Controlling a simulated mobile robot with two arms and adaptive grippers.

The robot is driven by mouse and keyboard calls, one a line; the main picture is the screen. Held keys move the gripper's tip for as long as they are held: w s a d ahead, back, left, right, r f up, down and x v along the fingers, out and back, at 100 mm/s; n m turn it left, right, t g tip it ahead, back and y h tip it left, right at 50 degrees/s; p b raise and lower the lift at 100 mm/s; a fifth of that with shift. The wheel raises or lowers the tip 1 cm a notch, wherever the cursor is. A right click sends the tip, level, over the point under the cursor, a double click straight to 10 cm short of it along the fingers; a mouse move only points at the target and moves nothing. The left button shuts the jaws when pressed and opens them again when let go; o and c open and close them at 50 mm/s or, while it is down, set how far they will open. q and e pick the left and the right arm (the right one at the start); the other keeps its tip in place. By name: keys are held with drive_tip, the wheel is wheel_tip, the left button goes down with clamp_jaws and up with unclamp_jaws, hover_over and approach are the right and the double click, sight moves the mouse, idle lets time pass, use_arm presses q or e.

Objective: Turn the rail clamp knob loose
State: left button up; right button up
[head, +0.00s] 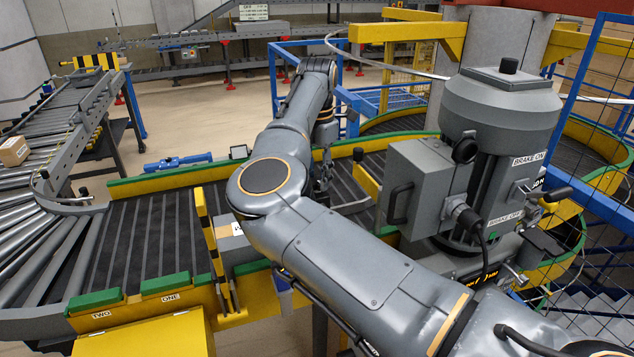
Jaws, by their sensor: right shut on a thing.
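My right arm comes in from the lower right and reaches over the dark conveyor belt (165,232). Its gripper (322,184) points down near the belt's far green and yellow rail, partly hidden by the arm. The gripper is shut on what appears to be the rail clamp knob. The knob itself is hidden behind the fingers and arm, so its turn cannot be seen. A separate small black knob (358,154) stands just right of the gripper. My left gripper is not in view.
A grey motor housing (502,115) with a box and levers stands close to the right of the arm. A yellow-black striped gate (210,240) and a carton (232,232) are left of the arm. A roller conveyor (45,225) fills the left.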

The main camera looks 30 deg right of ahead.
sight(317, 180)
drive_tip(key=n+b, duration=0.2)
drive_tip(key=n, duration=0.3)
drive_tip(key=shift+f+n+b, duration=0.1)
drive_tip(key=shift+n+b, duration=0.2)
drive_tip(key=shift+b, duration=0.1)
drive_tip(key=n+b, duration=0.2)
drive_tip(key=n, duration=0.3)
drive_tip(key=shift+r+n, duration=0.2)
drive_tip(key=shift+n, duration=0.2)
drive_tip(key=o, duration=1.1)
drive_tip(key=shift+o, duration=0.2)
wheel_tip(317, 180, up, 12)
